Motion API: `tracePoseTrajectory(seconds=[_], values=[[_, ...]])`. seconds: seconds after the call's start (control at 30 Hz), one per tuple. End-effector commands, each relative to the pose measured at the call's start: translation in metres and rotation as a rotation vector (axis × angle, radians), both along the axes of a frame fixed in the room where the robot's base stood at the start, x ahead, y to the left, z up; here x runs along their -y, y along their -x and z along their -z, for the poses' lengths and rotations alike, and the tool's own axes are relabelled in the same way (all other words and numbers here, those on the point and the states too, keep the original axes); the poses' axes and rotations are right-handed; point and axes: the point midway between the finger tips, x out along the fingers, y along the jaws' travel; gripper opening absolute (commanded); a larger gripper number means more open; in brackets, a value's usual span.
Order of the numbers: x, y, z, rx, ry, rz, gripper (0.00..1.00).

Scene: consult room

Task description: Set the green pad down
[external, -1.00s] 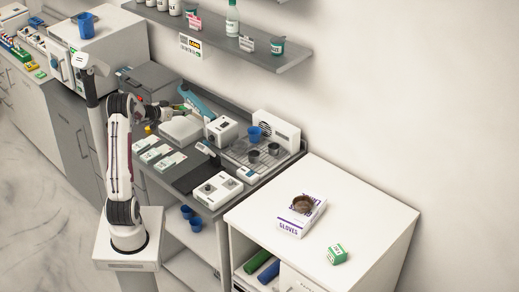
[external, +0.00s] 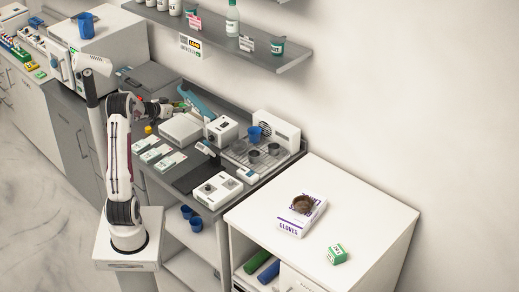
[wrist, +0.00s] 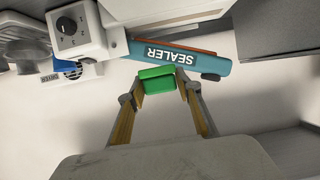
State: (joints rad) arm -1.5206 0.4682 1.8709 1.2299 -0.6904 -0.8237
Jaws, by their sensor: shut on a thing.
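The green pad (wrist: 156,79) is a small bright green block between my fingertips in the wrist view. My gripper (wrist: 158,90) is shut on it, one finger at each side. In the external view my gripper (external: 176,106) is over the grey counter, close to the blue sealer (external: 197,101). In the wrist view the sealer (wrist: 180,60), a teal bar with its name on it, lies just beyond the pad. I cannot tell whether the pad touches anything below it.
A white dial box (external: 222,131) and a dryer (external: 277,133) stand right of the sealer. A white flat-topped device (external: 181,129) and several labelled white packs (external: 158,155) lie in front of my gripper. A glove box (external: 299,221) is on the white cabinet at right.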

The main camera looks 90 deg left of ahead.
Motion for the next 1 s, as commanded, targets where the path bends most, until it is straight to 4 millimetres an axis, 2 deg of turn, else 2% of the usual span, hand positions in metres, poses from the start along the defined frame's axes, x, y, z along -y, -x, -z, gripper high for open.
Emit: tracePoseTrajectory(seconds=[0.17, 0.37, 0.67, 1.0], values=[[0.001, -0.003, -0.001, 0.000, 0.000, 0.004, 0.17], [0.009, -0.025, -0.007, 0.000, -0.002, 0.031, 0.17], [0.040, -0.095, -0.025, -0.001, -0.003, 0.119, 0.17], [0.093, -0.181, -0.050, 0.000, -0.002, 0.227, 0.17]])
